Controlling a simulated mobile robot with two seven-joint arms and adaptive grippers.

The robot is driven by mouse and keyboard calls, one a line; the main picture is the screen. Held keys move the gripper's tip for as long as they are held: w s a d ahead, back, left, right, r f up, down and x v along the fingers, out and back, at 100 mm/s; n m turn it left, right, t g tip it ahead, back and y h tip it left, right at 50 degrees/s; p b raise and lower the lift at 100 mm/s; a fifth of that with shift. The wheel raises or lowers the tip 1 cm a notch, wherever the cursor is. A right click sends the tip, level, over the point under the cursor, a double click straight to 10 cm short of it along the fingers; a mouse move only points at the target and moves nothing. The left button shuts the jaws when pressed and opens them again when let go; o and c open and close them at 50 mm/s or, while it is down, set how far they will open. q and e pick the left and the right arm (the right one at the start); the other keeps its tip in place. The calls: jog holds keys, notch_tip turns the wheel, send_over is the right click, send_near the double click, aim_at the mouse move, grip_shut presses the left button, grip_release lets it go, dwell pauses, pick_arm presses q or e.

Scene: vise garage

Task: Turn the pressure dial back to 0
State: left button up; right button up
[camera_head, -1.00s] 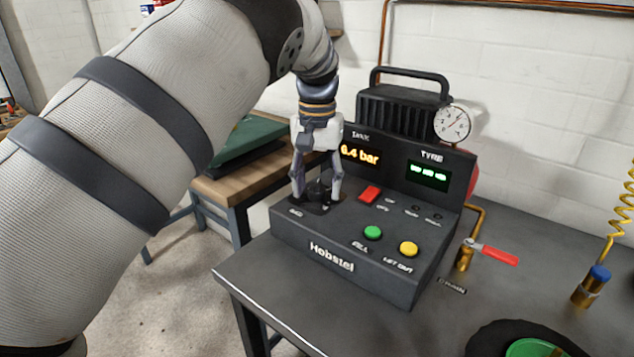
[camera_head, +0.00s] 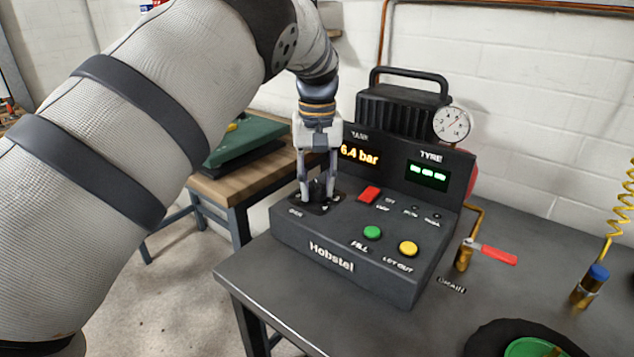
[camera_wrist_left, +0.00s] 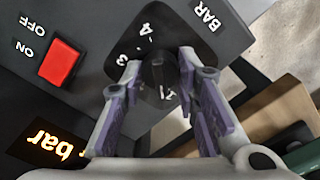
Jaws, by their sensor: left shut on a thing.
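The pressure dial (camera_head: 318,187) is a black knob on a dark plate at the left end of the Hobstel control box (camera_head: 290,243). My left gripper (camera_head: 319,196) points down over it, with its fingers shut on the knob's two sides. In the left wrist view the knob (camera_wrist_left: 158,80) sits between the two purple-padded fingertips (camera_wrist_left: 160,76). I cannot tell where the knob's pointer stands. The tank display (camera_head: 360,154) reads 6.4 bar. My right gripper is not in view.
A red switch (camera_head: 369,194), a green button (camera_head: 372,232) and a yellow button (camera_head: 408,248) are right of the dial. A red-handled valve (camera_head: 490,252) stands beside the box. A wooden bench (camera_head: 240,187) with a green object is behind on the left.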

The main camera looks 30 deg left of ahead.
aim_at(317, 183)
pick_arm(q)
jog(key=n, duration=1.4)
dwell(0.7)
jog(key=o, duration=1.2)
jog(key=shift+c, duration=0.2)
notch_tip(317, 183, up, 12)
